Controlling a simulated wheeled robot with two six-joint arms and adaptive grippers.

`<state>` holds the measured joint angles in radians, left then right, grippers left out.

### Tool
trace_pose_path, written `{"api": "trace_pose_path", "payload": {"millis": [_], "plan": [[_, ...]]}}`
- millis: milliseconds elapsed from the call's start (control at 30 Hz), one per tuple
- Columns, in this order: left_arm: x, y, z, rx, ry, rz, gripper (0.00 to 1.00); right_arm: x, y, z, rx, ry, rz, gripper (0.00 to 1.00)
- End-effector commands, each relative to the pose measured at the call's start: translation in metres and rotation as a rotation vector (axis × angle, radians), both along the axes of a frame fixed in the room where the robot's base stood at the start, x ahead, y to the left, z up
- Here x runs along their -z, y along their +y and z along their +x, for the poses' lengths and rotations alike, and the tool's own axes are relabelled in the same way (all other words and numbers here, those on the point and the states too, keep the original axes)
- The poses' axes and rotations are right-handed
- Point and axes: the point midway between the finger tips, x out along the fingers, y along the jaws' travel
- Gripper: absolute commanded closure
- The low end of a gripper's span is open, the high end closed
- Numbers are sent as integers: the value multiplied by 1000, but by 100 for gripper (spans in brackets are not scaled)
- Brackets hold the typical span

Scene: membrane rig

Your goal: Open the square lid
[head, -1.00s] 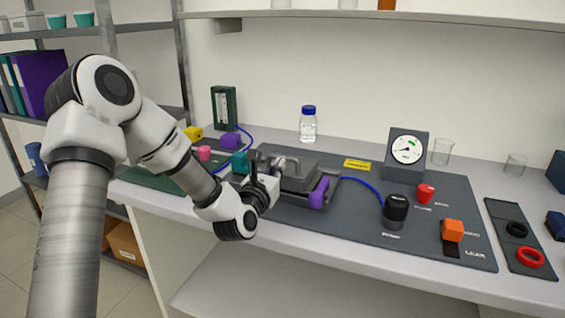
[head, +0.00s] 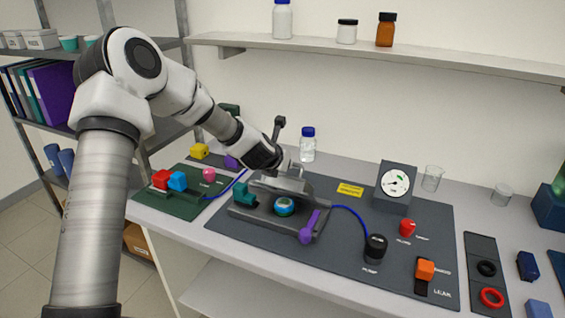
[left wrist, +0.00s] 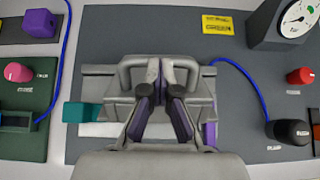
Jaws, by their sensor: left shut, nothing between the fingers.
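The square lid (head: 279,187) is grey with a bar handle, and it stands raised and tilted at the back of its grey base (head: 242,213). Under it, a round blue-green disc (head: 284,206) shows in the base. A teal latch (head: 243,194) is at the base's left and a purple latch (head: 309,228) at its right, angled outward. My left gripper (left wrist: 160,75) is shut and empty at the lid's handle (left wrist: 125,72) in the left wrist view; I cannot tell whether it touches it. In the head view, my wrist partly hides the lid's top. My right gripper is out of view.
A black pump knob (head: 375,247), a red knob (head: 407,227), an orange switch (head: 425,268) and a gauge (head: 396,184) stand to the right. A clear bottle (head: 308,146) is behind. A green board (head: 180,209) with coloured blocks is at left. A shelf (head: 380,58) hangs above.

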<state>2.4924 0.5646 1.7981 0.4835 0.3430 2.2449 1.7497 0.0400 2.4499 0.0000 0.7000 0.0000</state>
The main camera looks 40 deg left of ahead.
Motion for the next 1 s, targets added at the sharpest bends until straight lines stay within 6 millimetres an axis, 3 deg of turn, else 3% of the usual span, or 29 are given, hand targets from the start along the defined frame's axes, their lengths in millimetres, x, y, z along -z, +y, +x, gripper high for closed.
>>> {"api": "trace_pose_path", "payload": {"millis": [400,700,1000], "plan": [[-11,8,33,0,63,-12,100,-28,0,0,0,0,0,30],[-11,13,54,0,61,-14,100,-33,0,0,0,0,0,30],[-11,15,60,0,61,-14,100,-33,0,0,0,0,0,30]]}}
